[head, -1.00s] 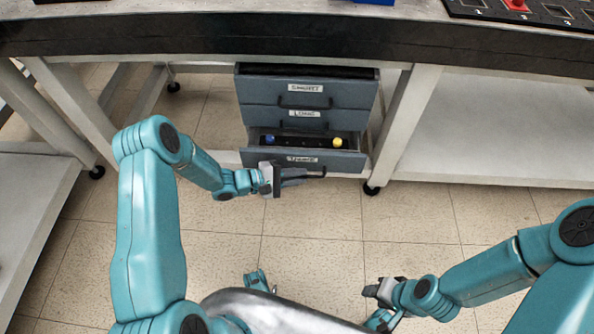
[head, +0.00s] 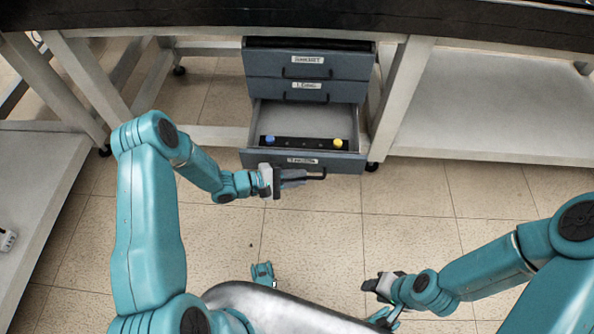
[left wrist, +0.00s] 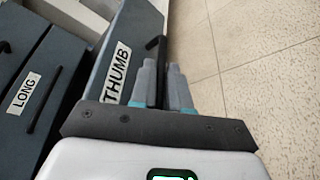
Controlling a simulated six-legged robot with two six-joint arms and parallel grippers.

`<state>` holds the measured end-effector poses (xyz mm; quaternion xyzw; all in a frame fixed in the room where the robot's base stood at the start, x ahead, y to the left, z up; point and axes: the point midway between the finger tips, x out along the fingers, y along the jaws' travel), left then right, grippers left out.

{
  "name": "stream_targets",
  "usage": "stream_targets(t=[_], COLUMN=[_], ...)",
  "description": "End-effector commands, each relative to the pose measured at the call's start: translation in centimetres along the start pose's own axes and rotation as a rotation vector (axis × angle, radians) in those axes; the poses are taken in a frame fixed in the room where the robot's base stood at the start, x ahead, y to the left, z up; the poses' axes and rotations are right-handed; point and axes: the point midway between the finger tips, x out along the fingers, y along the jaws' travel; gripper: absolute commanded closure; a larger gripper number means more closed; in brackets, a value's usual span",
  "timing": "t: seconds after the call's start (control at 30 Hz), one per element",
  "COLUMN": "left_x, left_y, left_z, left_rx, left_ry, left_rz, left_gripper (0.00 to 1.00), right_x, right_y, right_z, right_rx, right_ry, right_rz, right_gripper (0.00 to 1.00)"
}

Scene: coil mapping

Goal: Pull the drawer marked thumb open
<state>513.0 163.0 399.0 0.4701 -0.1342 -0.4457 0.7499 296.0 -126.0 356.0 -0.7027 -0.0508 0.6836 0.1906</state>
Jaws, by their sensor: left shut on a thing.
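The bottom drawer (head: 345,162) of the dark grey drawer unit stands pulled out. My left gripper (head: 296,178) is shut on the drawer's black bar handle (left wrist: 154,75), in front of the drawer face. My right gripper (head: 378,284) is apart from the unit, at lower right; its jaws are too small to judge.
Tiled floor (head: 310,225) in front is clear.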

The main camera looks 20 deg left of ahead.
Motion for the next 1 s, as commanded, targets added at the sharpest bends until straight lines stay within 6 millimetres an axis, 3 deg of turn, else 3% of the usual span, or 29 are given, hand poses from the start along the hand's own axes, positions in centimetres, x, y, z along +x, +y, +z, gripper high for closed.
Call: stream_targets(t=[0.87,0.9,0.93,1.0], left_x=[-0.8,-0.8,-0.8,-0.8], left_y=[-1.1,-1.1,-1.1,-1.1], left_z=[1.5,1.5,1.5,1.5], left_rx=[0.002,0.002,0.002,0.002], left_ry=[0.002,0.002,0.002,0.001], left_rz=[0.003,0.003,0.003,0.003], left_gripper=[1.00,0.78,0.68,0.63], right_x=[-0.7,-0.7,-0.7,-0.7], right_y=[-0.4,-0.4,-0.4,-0.4], right_z=[0.2,0.2,0.2,0.2], right_rx=[-0.006,-0.006,-0.006,-0.006], right_ry=[-0.005,-0.005,-0.005,-0.005], right_rz=[-0.001,-0.001,-0.001,-0.001], right_gripper=[0.57,0.57,0.57,0.57])
